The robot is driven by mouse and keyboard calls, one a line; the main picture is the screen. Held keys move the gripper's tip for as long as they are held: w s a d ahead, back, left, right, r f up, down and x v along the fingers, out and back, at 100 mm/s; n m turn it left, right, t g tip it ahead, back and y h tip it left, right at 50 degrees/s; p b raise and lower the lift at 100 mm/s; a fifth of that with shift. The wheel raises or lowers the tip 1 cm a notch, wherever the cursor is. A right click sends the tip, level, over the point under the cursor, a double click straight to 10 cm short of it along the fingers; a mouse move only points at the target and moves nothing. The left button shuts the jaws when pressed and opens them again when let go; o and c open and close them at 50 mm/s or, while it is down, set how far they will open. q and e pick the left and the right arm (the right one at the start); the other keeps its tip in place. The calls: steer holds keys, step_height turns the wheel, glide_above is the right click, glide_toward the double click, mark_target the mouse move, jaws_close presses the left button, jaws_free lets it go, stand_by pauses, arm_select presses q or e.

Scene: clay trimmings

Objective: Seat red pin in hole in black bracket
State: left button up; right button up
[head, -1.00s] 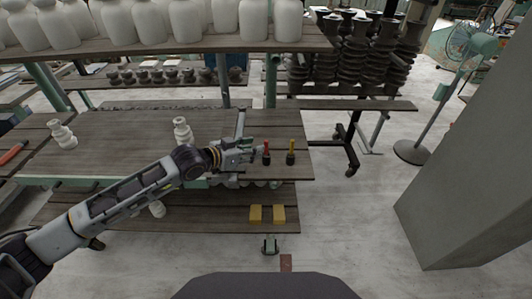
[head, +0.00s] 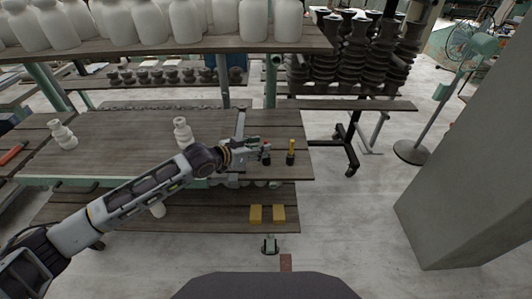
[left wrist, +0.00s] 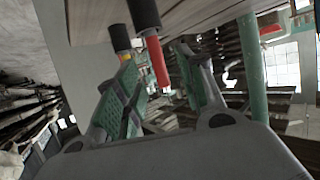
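The red pin (head: 267,147) has a black end and stands near the right front edge of the table (head: 100,150). My left gripper (head: 262,150) is at it and partly covers it in the head view. In the left wrist view the red pin (left wrist: 159,64) lies between the two green-padded fingers of my left gripper (left wrist: 160,85). The fingers look spread, with gaps beside the pin. A yellow pin (head: 291,146) with a black base stands just to the right. I cannot make out a black bracket with a hole. My right gripper is not in view.
A grey upright strip (head: 240,124) stands on the table behind my left gripper. A white insulator-like piece (head: 182,132) stands to its left and another (head: 62,134) farther left.

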arm_select(q)
steer(key=shift+x, duration=1.95)
jaws_close()
